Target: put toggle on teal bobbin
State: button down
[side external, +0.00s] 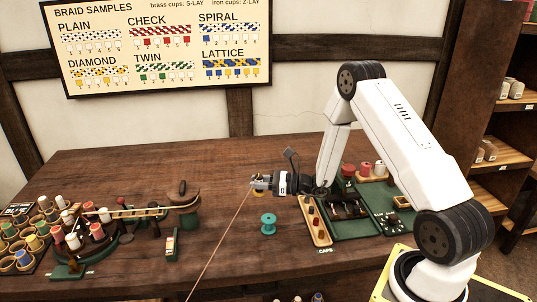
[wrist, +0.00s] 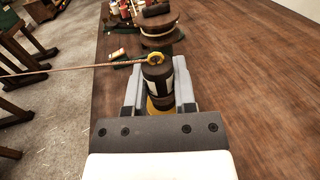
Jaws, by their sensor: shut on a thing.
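My gripper (side external: 262,183) is shut on the toggle (wrist: 157,78), a short dark barrel with pale patches and a brass eye on top. It also shows between the grey jaws in the wrist view (wrist: 158,100). A tan cord runs from the brass eye to the left in the wrist view, and down toward the front edge in the side view. The teal bobbin (side external: 268,223) stands upright on the table, in front of and below my gripper, apart from it. I cannot make it out in the wrist view.
A braiding stand with a dark wooden post (side external: 183,197) and several coloured bobbins is at the left, beside a cup rack (side external: 25,243). A wooden caps tray (side external: 317,222) and a green tray (side external: 385,215) lie right of the bobbin. The table behind is clear.

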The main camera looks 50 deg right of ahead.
aim_at(262, 195)
jog(key=s+a+r+n+y, duration=0.1)
jog(key=s+r, duration=0.2)
jog(key=s, duration=0.5)
jog(key=s+a+r+y, duration=0.1)
jog(key=s+r, duration=0.1)
jog(key=s, duration=0.7)
jog(key=shift+g, duration=0.4)
jog(key=w+d+f, duration=0.1)
jog(key=w+f, duration=0.2)
jog(key=w, duration=0.1)
jog(key=w+f, duration=0.2)
jog(key=w, duration=0.2)
jog(key=w+d+f, duration=0.1)
jog(key=w+f, duration=0.2)
jog(key=w, duration=0.2)
jog(key=shift+w+d+f, duration=0.1)
jog(key=shift+d+f, duration=0.2)
jog(key=shift+w+f, duration=0.25)
jog(key=shift+d+f, duration=0.1)
jog(key=shift+w+f, duration=0.25)
jog(key=shift+f, duration=1.5)
jog(key=shift+f, duration=0.15)
